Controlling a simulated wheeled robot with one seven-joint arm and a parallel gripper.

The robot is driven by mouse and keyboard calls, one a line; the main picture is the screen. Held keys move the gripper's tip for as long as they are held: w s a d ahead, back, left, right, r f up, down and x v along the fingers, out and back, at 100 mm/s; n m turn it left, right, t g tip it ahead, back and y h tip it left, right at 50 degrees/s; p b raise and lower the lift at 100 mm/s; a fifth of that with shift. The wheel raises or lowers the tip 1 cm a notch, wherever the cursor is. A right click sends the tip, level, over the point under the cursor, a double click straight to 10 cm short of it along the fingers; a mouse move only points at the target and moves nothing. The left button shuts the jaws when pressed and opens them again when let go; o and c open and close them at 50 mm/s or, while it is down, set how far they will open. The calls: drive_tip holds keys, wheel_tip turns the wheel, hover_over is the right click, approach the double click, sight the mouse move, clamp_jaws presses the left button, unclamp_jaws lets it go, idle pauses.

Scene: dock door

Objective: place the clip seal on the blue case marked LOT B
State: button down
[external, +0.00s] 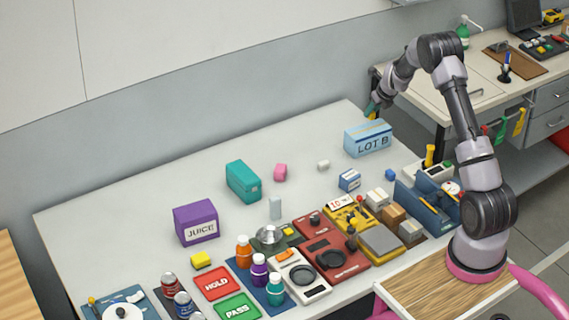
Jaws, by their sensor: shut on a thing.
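The blue case marked LOT B (368,141) stands upright near the far right corner of the white table, with its label facing the camera. My gripper (373,112) is at the top back edge of the case, pointing down. It is shut on a small yellow thing (373,116), likely the clip seal, which is mostly hidden by the fingers. I cannot tell whether the yellow thing touches the case.
Trays, bottles and tools crowd the front edge. A second bench (440,112) stands behind at the right. The table's middle is mostly clear.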

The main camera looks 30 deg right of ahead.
sight(373, 118)
drive_tip(key=shift+f, duration=2.1)
drive_tip(key=c, duration=0.7)
unclamp_jaws()
drive_tip(key=shift+f, duration=0.15)
